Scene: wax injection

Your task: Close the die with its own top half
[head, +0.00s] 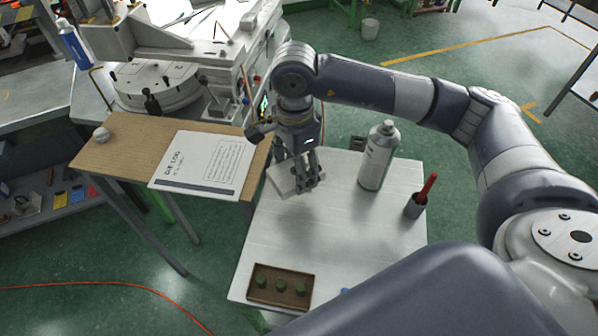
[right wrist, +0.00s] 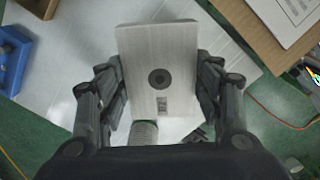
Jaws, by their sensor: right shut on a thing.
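My right gripper (head: 308,184) points down over the upper left of the white table. In the right wrist view its fingers (right wrist: 162,95) press on both sides of a pale grey metal block (right wrist: 158,55). This die half has a dark round hole in its middle and a small barcode-like mark. In the head view the grey die block (head: 283,181) shows beside and behind the fingers, partly hidden. I cannot tell whether one or two halves are there, or whether the block touches the table. My left gripper is not in view.
A brown tray (head: 258,296) with green pieces lies at the front. A die log (head: 204,163) lies on the wooden table. The white table's middle is clear.

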